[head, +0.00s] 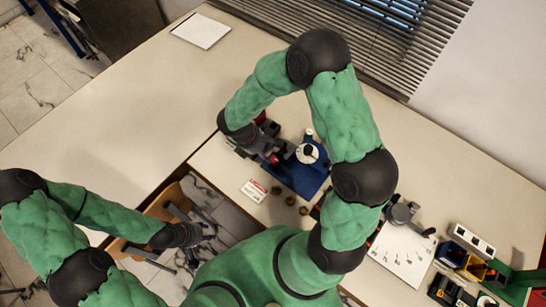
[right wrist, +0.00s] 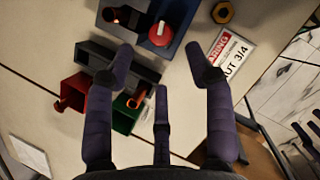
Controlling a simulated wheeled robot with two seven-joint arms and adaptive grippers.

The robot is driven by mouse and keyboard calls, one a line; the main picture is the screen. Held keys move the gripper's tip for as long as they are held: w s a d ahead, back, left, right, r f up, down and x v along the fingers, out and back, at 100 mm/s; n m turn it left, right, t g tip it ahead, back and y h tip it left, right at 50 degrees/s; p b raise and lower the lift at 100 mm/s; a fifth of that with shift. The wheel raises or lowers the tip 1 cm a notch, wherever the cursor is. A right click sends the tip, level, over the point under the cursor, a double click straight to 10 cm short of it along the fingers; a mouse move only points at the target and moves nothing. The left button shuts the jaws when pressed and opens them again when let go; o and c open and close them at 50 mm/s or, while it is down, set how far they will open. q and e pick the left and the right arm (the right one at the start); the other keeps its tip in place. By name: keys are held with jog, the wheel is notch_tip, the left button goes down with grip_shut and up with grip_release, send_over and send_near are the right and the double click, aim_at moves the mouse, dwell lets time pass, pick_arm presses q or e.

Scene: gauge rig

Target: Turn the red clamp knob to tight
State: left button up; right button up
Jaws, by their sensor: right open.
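The red clamp knob (right wrist: 162,33) is round with a pale mark on top. It sits on a blue base (right wrist: 180,52) in the right wrist view; in the head view the blue base (head: 312,188) carries a white-faced dial (head: 308,152). My right gripper (right wrist: 162,72) is open and empty, its fingers spread. The knob shows beyond the fingertips, between the two outer fingers and apart from them. In the head view my right gripper (head: 262,147) is beside the rig, partly hidden by its own wrist. My left gripper (head: 197,237) is away at the lower left, fingers spread and empty.
Dark, red (right wrist: 73,92) and green (right wrist: 127,113) bins stand near the knob. A white sheet (head: 201,31) lies at the back.

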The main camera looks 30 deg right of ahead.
aim_at(274, 159)
jog(key=b+x, duration=0.1)
jog(key=x, duration=0.6)
jog(key=shift+d+f, duration=0.2)
jog(key=shift+f, duration=0.15)
jog(key=c, duration=1.1)
